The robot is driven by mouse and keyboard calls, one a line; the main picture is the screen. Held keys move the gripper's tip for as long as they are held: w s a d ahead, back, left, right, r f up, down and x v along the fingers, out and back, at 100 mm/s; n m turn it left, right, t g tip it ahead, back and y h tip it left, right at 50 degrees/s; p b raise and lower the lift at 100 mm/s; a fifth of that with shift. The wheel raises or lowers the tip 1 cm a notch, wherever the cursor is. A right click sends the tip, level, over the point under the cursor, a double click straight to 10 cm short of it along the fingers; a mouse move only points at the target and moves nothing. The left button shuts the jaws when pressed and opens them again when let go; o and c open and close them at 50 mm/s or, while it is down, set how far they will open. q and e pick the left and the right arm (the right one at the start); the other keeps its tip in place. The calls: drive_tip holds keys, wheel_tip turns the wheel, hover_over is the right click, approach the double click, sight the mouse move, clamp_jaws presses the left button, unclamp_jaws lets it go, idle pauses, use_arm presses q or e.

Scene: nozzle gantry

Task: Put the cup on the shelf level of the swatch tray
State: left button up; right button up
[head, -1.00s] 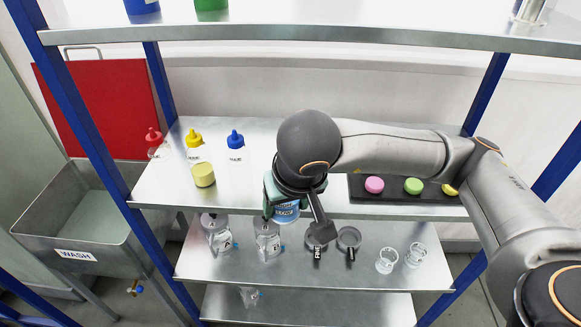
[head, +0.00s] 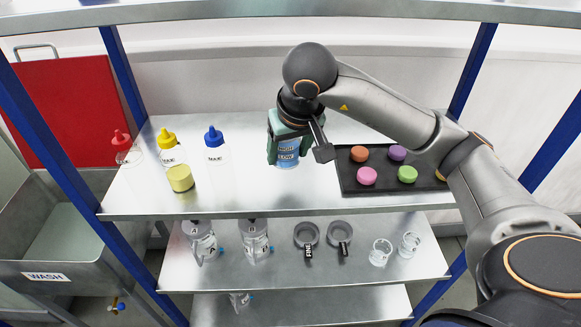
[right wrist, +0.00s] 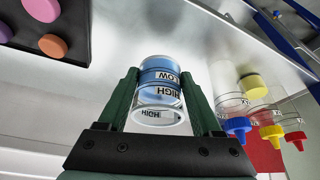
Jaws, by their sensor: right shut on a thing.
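A clear cup (head: 287,159) with blue contents and HIGH and LOW marks is between the green fingers of my right gripper (head: 287,148), which is shut on it. In the right wrist view the cup (right wrist: 160,92) sits between both fingers (right wrist: 160,105). The tray bears several coloured discs and shows in the right wrist view (right wrist: 72,55). My left gripper is out of view.
Red (head: 125,150), yellow (head: 170,148) and blue (head: 215,147) capped bottles and a pale yellow jar (head: 180,179) stand left on that shelf. Pitchers, two dark-handled holders (head: 306,235) and glasses are one level below. Bare shelf lies between jar and cup.

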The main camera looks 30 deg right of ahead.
sight(291, 178)
drive_tip(key=shift+w+d+f, duration=0.35)
drive_tip(key=shift+w+f, duration=0.05)
drive_tip(key=shift+f, duration=0.2)
drive_tip(key=shift+w+d+f, duration=0.35)
drive_tip(key=shift+f, duration=0.2)
drive_tip(key=f, duration=0.3)
drive_tip(key=shift+w+d, duration=0.2)
drive_tip(key=shift+d, duration=0.05)
drive_tip(key=shift+f, duration=0.45)
drive_tip(key=shift+f, duration=0.2)
drive_tip(key=o, duration=1.5)
drive_tip(key=shift+r, duration=0.1)
